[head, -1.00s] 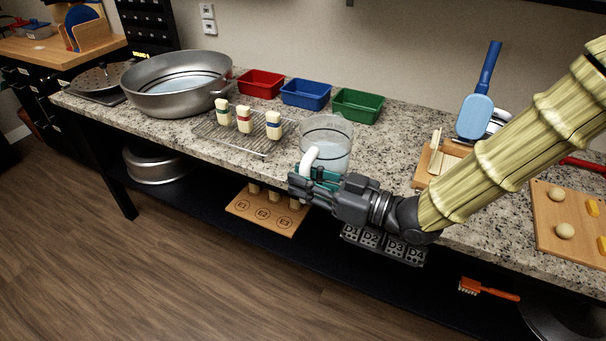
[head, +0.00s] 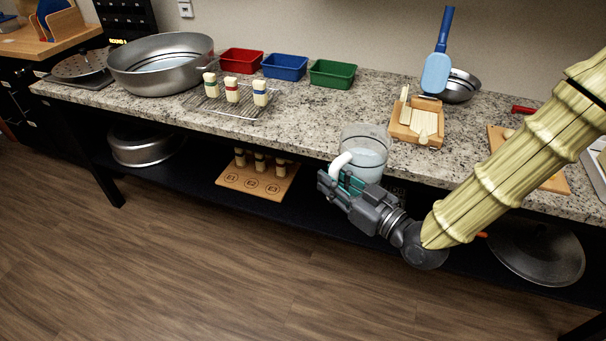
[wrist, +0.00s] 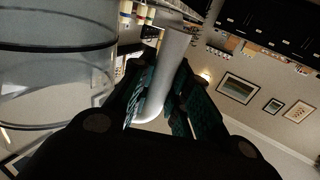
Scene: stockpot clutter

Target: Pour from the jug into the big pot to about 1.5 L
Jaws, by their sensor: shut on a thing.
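The clear jug (head: 366,146) with a white handle (head: 341,163) holds some pale liquid. My gripper (head: 343,186) is shut on its handle and holds the jug, looking upright, at the counter's front edge in the head view. In the wrist view the clear jug wall (wrist: 58,75) fills the left, and the white handle (wrist: 165,72) passes between the dark fingers of my gripper (wrist: 163,100). The big pot (head: 162,66) is a wide grey metal vessel at the far left of the counter, with liquid inside and dark rings on its inner wall. The jug is well apart from it.
A wire rack (head: 236,102) with several capped pieces stands between pot and jug. Red (head: 241,61), blue (head: 285,66) and green (head: 332,73) bins line the back. A wooden tray (head: 416,128) lies behind the jug. The counter between rack and tray is clear.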

